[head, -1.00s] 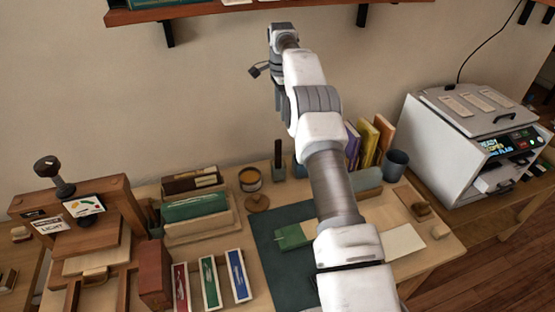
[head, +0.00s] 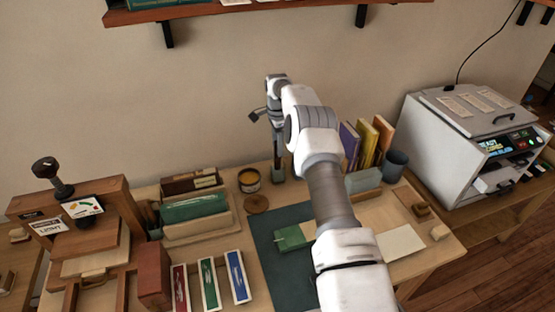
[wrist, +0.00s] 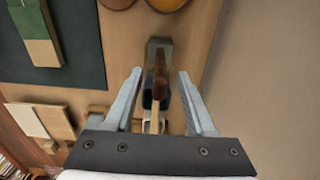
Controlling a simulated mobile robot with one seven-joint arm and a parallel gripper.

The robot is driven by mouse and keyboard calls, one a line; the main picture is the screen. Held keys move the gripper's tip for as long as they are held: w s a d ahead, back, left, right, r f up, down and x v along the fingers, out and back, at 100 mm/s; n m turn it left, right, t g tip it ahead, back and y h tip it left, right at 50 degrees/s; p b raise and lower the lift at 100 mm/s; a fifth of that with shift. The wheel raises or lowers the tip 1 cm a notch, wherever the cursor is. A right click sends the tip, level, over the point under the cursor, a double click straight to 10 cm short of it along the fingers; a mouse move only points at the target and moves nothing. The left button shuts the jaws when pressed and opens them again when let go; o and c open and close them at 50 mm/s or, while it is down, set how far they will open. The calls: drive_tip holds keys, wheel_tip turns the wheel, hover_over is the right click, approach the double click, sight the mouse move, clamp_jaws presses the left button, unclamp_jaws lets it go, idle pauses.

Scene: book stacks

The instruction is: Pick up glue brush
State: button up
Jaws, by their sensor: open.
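The glue brush (wrist: 160,75) shows in the wrist view as a dark brown handle with a lighter, blurred part below it. It stands in or beside a small grey holder (wrist: 158,46); its lower end is hidden. My gripper (wrist: 159,73) is open, with one finger on each side of the handle and a gap showing on both sides. In the head view my gripper (head: 278,153) points down over the holder (head: 279,174), behind the green mat, and hides most of the brush.
An open glue pot (head: 249,182) and a round brown lid (head: 256,203) stand just left of the holder. Upright books (head: 365,142) and a dark cup (head: 395,165) stand to the right. The wall is close behind.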

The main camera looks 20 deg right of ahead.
drive_tip(key=shift+f, duration=0.3)
clamp_jaws()
drive_tip(key=shift+r, duration=0.1)
